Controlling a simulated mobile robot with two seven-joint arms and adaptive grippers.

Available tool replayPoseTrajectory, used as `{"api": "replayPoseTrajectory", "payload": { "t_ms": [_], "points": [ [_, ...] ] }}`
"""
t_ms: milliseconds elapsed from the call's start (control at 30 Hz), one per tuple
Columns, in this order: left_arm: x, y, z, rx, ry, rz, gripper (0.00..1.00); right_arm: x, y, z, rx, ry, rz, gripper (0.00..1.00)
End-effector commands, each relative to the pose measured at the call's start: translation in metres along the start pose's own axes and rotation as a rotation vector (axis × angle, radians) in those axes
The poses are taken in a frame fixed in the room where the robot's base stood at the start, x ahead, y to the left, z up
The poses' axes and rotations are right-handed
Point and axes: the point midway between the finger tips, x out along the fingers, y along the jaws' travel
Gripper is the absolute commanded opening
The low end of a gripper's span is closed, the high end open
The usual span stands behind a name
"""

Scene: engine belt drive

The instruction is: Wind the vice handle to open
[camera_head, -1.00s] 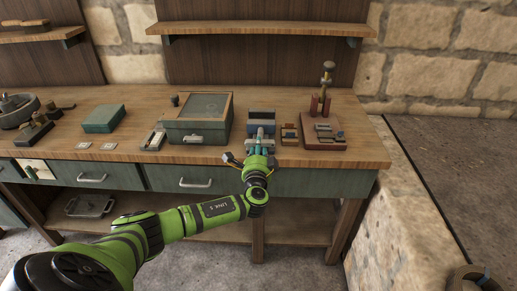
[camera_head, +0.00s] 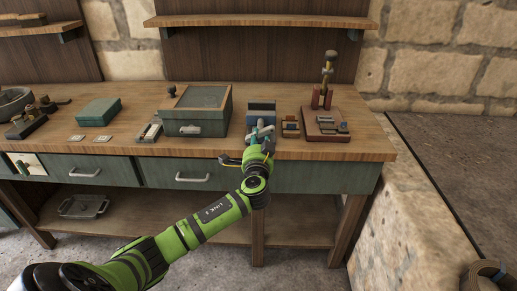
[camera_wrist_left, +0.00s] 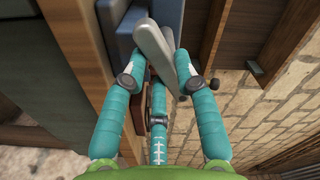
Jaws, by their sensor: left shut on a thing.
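The blue vice (camera_head: 262,107) stands near the front edge of the workbench, right of the green box. My left gripper (camera_head: 261,132) is in front of it, its teal fingers partly covering its lower front. In the left wrist view, the gripper (camera_wrist_left: 161,64) is shut on the grey metal vice handle (camera_wrist_left: 154,43), which slants between the fingertips. My right gripper is not in view.
A green box with a framed lid (camera_head: 200,112) stands close on the left. A small wooden block (camera_head: 290,127) and a red-brown board with metal parts (camera_head: 325,126) are close on the right. The bench edge and drawers (camera_head: 200,172) lie below my gripper.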

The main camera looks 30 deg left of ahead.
Motion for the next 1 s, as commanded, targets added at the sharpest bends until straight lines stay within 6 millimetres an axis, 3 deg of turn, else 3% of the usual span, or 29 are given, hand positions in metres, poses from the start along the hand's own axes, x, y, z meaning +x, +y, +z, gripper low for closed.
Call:
{"api": "replayPoseTrajectory", "payload": {
  "t_ms": [33,100,533,833,1000],
  "points": [
    [0.002,0.001,0.001,-0.056,0.003,-0.009,0.00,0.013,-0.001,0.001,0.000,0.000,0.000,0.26],
    [0.003,0.000,0.001,-0.123,0.002,-0.010,0.00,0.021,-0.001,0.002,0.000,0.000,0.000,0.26],
    [0.003,-0.002,-0.004,-0.533,0.008,-0.012,0.00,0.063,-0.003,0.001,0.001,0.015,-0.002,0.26],
    [0.003,-0.004,-0.006,-0.802,0.008,-0.011,0.00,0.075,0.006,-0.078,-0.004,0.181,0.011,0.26],
    [0.003,-0.006,-0.007,-0.923,0.010,-0.012,0.00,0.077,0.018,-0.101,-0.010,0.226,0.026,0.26]
  ]
}}
